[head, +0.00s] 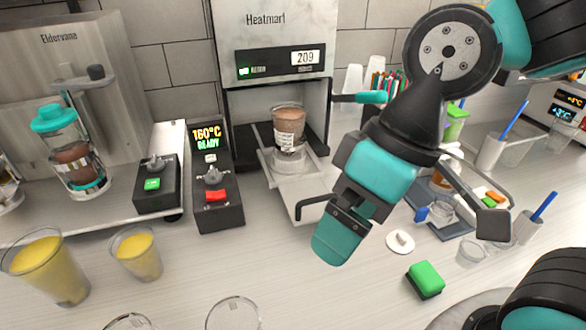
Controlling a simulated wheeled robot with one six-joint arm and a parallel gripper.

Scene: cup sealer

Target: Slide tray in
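The sealer's grey tray (299,187) sticks out of the front of the Heatmarl machine (276,45). A clear cup (289,140) with a brown filling and a printed label stands upright in it. A black handle (310,205) is at the tray's front end. My gripper (414,238) is to the right of the tray, with its fingers spread wide and nothing seen between them. Its teal-tipped left finger overlaps the handle's right side in the picture; I cannot tell whether they touch.
A black control box (211,185) reading 160°C READY stands left of the tray. A teal-tipped lever (371,97) juts from the machine's right side. Yellow-filled cups (136,252) stand at left. A white lid (400,241) and a green-topped block (425,279) lie at right.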

